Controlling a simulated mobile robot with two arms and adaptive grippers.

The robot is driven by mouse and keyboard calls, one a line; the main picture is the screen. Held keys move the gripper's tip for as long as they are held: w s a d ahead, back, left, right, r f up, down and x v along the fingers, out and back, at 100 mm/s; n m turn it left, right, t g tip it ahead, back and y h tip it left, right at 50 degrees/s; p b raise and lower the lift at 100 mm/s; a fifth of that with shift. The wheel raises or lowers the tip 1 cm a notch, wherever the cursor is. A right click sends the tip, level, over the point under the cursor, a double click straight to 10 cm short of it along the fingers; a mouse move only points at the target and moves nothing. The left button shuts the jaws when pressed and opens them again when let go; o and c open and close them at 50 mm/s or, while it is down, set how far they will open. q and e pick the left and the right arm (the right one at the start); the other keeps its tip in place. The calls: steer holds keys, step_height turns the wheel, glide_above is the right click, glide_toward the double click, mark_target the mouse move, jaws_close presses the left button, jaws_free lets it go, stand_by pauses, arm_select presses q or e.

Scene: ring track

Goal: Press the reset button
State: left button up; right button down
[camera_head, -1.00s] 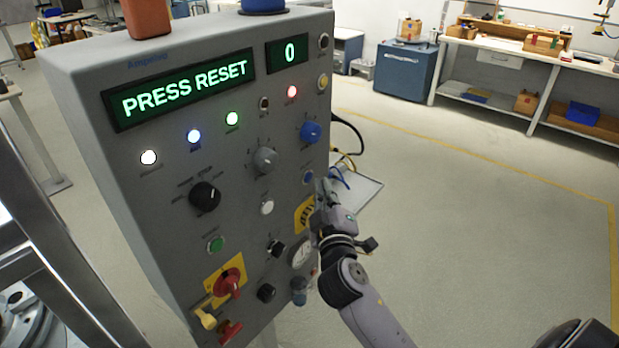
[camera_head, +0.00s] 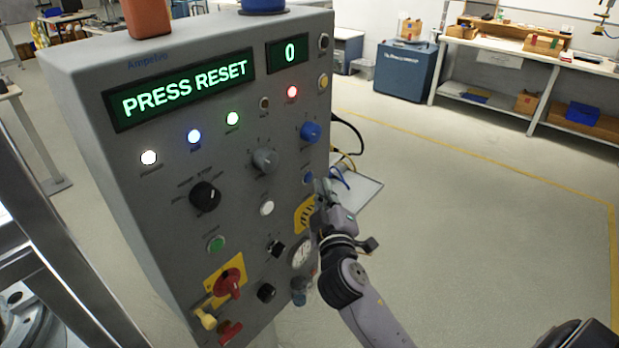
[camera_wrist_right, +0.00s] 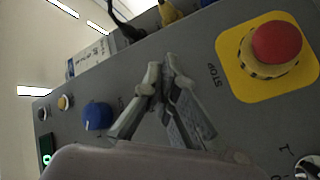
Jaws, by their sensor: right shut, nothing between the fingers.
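The grey control panel (camera_head: 150,215) shows the words "PRESS RESET" on its display (camera_head: 180,90) and "0" on a smaller one. A small round blue button (camera_head: 308,178) is on its right side, below a larger blue knob (camera_head: 310,131); its label is too small to read. My right gripper (camera_head: 321,187) is shut and empty, its fingertips close beside that button. In the right wrist view the fingertips (camera_wrist_right: 163,70) hide the panel spot between the blue knob (camera_wrist_right: 96,116) and a red stop button (camera_wrist_right: 276,42); I cannot tell whether they touch. My left gripper is not in view.
Lamps, knobs and a red rotary switch (camera_head: 229,283) crowd the panel face. Cables and a board (camera_head: 358,188) lie behind the panel's right edge. The floor to the right is clear.

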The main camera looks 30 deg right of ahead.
steer(key=shift+w+a, duration=0.1)
steer(key=shift+w, duration=0.05)
steer(key=shift+w+a, duration=0.1)
steer(key=shift+w, duration=0.15)
steer(key=shift+w+a, duration=0.15)
steer(key=shift+w, duration=0.25)
stand_by(0.7)
steer(key=shift+s, duration=0.1)
steer(key=shift+s+d, duration=0.3)
steer(key=shift+s, duration=0.4)
steer(key=shift+s+d, duration=0.3)
steer(key=shift+s, duration=0.45)
steer(key=shift+s+d, duration=0.35)
steer(key=shift+s, duration=0.45)
steer(key=shift+s+d, duration=0.3)
steer(key=shift+s, duration=0.45)
